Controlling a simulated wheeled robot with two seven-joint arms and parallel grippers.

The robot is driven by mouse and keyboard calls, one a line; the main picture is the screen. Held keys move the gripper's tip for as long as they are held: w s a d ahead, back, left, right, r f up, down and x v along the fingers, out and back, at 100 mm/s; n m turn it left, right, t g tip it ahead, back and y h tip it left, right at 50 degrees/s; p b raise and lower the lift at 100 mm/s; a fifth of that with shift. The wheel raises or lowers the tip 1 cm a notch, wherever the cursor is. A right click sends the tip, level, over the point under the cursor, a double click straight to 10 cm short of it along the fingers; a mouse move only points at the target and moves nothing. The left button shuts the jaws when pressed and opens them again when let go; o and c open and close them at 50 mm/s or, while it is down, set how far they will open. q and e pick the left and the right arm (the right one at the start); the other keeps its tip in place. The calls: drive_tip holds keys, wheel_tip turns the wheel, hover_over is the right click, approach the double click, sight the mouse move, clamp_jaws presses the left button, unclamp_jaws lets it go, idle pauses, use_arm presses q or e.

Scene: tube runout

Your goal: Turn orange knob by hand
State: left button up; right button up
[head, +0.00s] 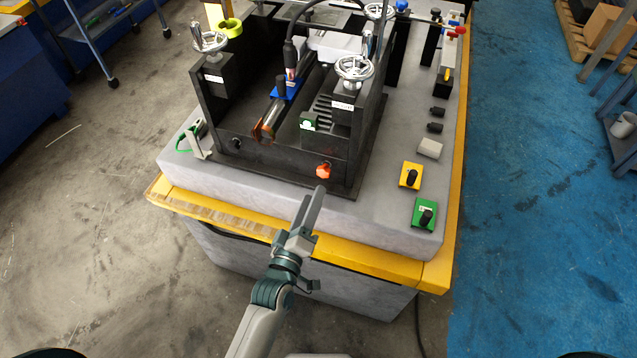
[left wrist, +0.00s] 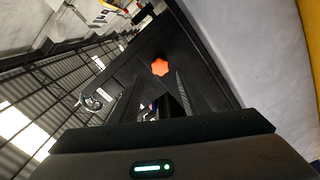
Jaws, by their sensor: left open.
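The orange knob (head: 323,171) is a small lobed knob on the front face of the black fixture, near its lower right. It also shows in the left wrist view (left wrist: 160,68), just beyond the fingers and between their lines. My left gripper (head: 319,190) points up at the fixture, its tip just below the knob in the head view. In the left wrist view the two dark fingers (left wrist: 152,92) stand apart with nothing held between them. The knob looks clear of the fingers; the exact gap is hard to tell. My right gripper is not in view.
The black fixture (head: 285,160) stands on a grey bench top (head: 385,215) with a yellow edge. Silver handwheels (head: 354,68) sit on top of it. To the right are a yellow box (head: 410,176) and a green box (head: 424,213) with black knobs. The bench front is clear.

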sight(323, 174)
use_arm(q)
drive_tip(key=b+x, duration=0.2)
drive_tip(key=x, duration=0.4)
drive_tip(key=shift+w+f+b, duration=0.1)
drive_tip(key=shift+w+b, duration=0.2)
drive_tip(key=shift+b, duration=0.05)
drive_tip(key=shift+d+p, duration=0.1)
drive_tip(key=shift+p, duration=0.2)
drive_tip(key=shift+w, duration=0.1)
drive_tip(key=c, duration=0.8)
